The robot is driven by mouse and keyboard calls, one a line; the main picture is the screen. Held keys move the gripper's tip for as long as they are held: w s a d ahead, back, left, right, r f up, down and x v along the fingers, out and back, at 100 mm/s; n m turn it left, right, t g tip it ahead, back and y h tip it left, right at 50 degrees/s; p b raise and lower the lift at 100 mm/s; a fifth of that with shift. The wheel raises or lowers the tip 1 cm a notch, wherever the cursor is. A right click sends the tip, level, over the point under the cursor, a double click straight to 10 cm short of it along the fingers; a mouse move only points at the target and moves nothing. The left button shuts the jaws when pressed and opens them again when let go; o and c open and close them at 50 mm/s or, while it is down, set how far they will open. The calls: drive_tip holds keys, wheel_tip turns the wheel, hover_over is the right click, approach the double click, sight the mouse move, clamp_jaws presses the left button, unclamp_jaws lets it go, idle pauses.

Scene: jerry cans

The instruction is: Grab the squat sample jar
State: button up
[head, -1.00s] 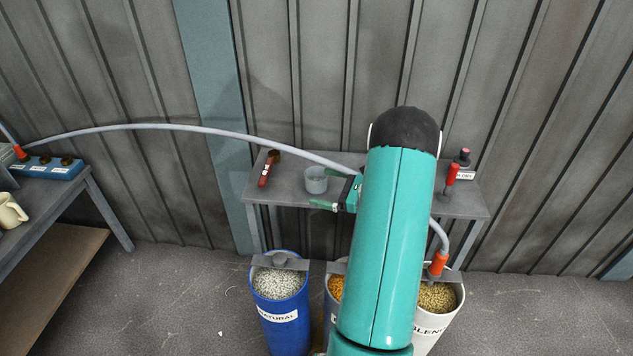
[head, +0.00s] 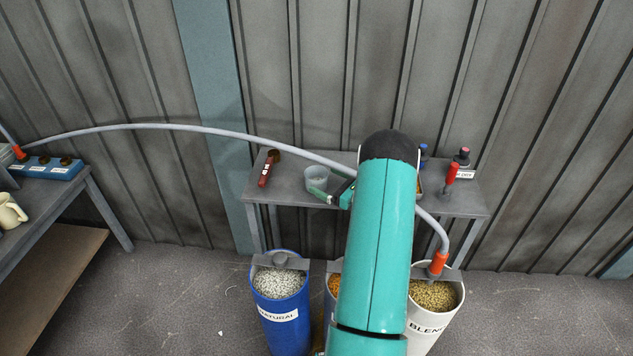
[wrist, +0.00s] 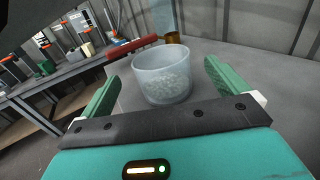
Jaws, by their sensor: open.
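The squat sample jar (head: 316,176) is a low, wide, translucent pale cup on the grey shelf table against the wall. In the wrist view the jar (wrist: 162,76) holds whitish pellets and stands upright. My gripper (wrist: 160,88) is open, with one green finger to the left of the jar and one to the right. The jar lies between and slightly beyond the fingertips, with gaps visible on both sides. In the head view my gripper (head: 328,192) is at the jar's near side, and my arm hides part of the table.
A red-handled scoop (head: 265,174) lies left of the jar; in the wrist view its handle (wrist: 132,47) is just behind the jar. Dark and blue-capped bottles (head: 462,158) and a red-handled tool (head: 451,175) stand at the right. A grey hose (head: 200,129) arches over the table. Pellet bins (head: 284,335) stand in front.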

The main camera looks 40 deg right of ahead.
sight(306, 171)
drive_tip(key=w, duration=0.4)
drive_tip(key=shift+w+a, duration=0.2)
drive_tip(key=c, duration=1.1)
